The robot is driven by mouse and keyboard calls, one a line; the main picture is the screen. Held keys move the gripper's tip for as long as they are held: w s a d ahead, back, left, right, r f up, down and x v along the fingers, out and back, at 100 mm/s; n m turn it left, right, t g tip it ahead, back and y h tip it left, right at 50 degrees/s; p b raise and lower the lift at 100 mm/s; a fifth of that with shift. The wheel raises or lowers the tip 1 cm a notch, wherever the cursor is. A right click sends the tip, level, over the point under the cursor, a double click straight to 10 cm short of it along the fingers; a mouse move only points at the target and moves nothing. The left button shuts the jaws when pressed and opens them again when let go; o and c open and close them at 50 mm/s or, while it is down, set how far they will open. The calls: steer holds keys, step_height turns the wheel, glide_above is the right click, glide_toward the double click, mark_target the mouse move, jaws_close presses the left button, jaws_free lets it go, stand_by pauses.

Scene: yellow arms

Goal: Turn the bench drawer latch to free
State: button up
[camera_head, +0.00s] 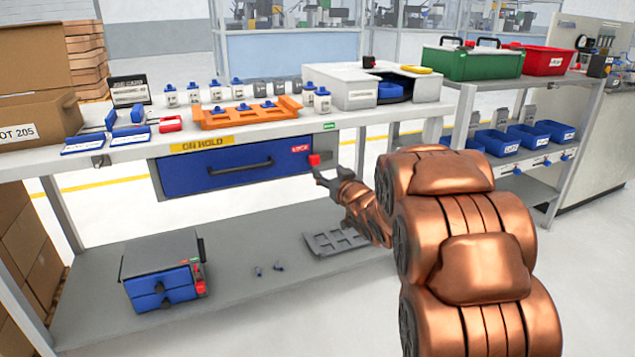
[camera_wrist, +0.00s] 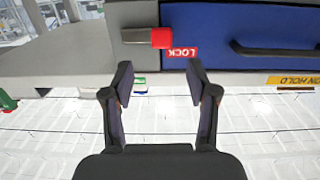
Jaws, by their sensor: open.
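The bench drawer (camera_head: 215,172) is blue with a dark bar handle, and it sits shut under the bench top. Its latch (camera_head: 314,160) is a red-tipped piece at the drawer's right end, beside a red label. In the wrist view the latch (camera_wrist: 162,38) is a short metal bar lying level, with its red end close to the red LOCK label (camera_wrist: 182,52). My gripper (camera_wrist: 160,82) is open and empty, its two dark fingers apart and facing the latch, short of it. In the head view my gripper (camera_head: 325,175) is just below and right of the latch.
The bench top (camera_head: 130,153) holds an orange rack (camera_head: 225,117), several bottles and a white box (camera_head: 345,85). A small blue drawer unit (camera_head: 165,280) and a grey tray (camera_head: 335,241) are on the lower shelf. The space before the drawer is clear.

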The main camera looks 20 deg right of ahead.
mark_target(316, 162)
steer(key=shift+w+f+t+y+b, duration=0.3)
steer(key=shift+w+t+b, duration=0.1)
steer(key=shift+w, duration=0.1)
steer(key=shift+w+f+b, duration=0.1)
steer(key=shift+w+b, duration=0.9)
steer(key=shift+w, duration=2.75)
steer(key=shift+c, duration=0.4)
jaws_close()
